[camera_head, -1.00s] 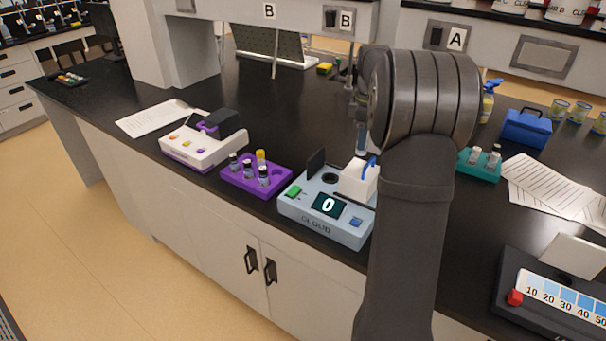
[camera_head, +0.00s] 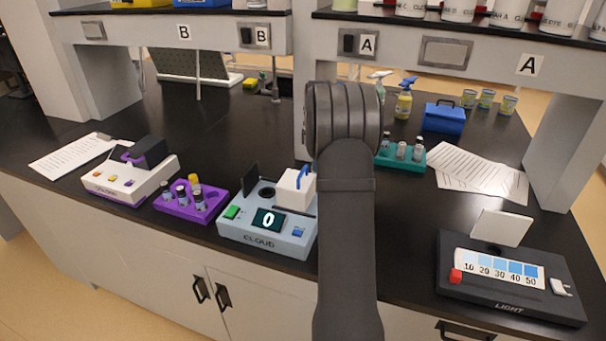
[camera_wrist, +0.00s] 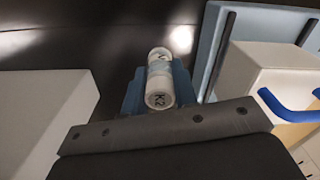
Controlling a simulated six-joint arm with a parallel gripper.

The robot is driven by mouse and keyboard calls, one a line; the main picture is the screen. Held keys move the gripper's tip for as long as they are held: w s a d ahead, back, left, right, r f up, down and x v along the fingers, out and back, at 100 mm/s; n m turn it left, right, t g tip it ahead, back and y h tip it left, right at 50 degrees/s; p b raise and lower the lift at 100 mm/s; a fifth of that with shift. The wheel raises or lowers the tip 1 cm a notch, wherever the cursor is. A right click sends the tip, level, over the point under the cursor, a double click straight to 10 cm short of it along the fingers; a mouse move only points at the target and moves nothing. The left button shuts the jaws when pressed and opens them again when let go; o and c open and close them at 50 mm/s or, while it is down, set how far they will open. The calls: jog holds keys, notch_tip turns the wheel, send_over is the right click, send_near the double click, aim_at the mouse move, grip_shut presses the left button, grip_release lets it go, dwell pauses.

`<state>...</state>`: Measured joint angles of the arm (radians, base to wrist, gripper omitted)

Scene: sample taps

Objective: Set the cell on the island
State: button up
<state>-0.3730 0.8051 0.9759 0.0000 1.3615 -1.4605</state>
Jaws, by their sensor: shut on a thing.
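A small white vial-like cell marked K2 (camera_wrist: 160,85) stands between the blue fingers of my gripper (camera_wrist: 158,90) in the wrist view. The gripper is shut on it, with the marked end facing the camera. Below it is a dark surface. In the head view my arm hides the gripper and the cell. The black-topped bench (camera_head: 240,120), which looks like the island, spreads under and around my arm. The pale blue CLOUD meter (camera_head: 290,243), showing 0, stands left of my arm; its white block with a blue handle (camera_wrist: 265,80) is right of the gripper in the wrist view.
A purple rack (camera_head: 190,212) with several vials and a white instrument (camera_head: 128,186) stand left of the meter. A teal rack (camera_head: 412,164) with vials, papers (camera_head: 480,172) and a black LIGHT device (camera_head: 500,298) are on the right. Bare black top lies behind the meter.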

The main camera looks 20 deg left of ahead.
jog(key=a+f, duration=0.1)
jog(key=a, duration=0.1)
jog(key=shift+w+a+f, duration=0.2)
jog(key=shift+a+f, duration=0.15)
jog(key=shift+f, duration=1.95)
jog(key=shift+f, duration=0.15)
jog(key=o, duration=1)
notch_tip(320, 180, up, 12)
jog(key=shift+r, duration=0.15)
